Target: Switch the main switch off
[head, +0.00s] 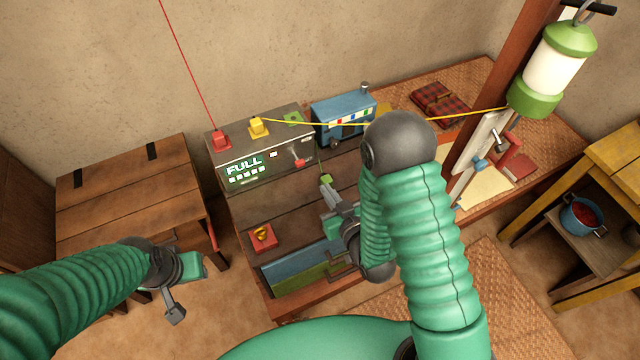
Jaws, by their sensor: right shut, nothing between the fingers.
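A grey box (262,178) with a lit "FULL" display stands on the low wooden bench. A red-handled lever (300,162) is on its front at the right. A red block with a yellow knob (263,236) sits lower, at the bench's front left. No label shows which of these is the main switch. My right gripper (327,184) is shut and empty, in front of the grey box, right of and below the lever and apart from it in the picture. My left gripper (184,288) hangs at the lower left, away from the box; its finger gap is unclear.
A red plug (221,139) and a yellow plug (258,127) with cables top the box. A blue box (343,118) stands to its right. A lantern (552,70) hangs by a post at right. A wooden chest (130,195) stands left; a blue pot (581,217) is far right.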

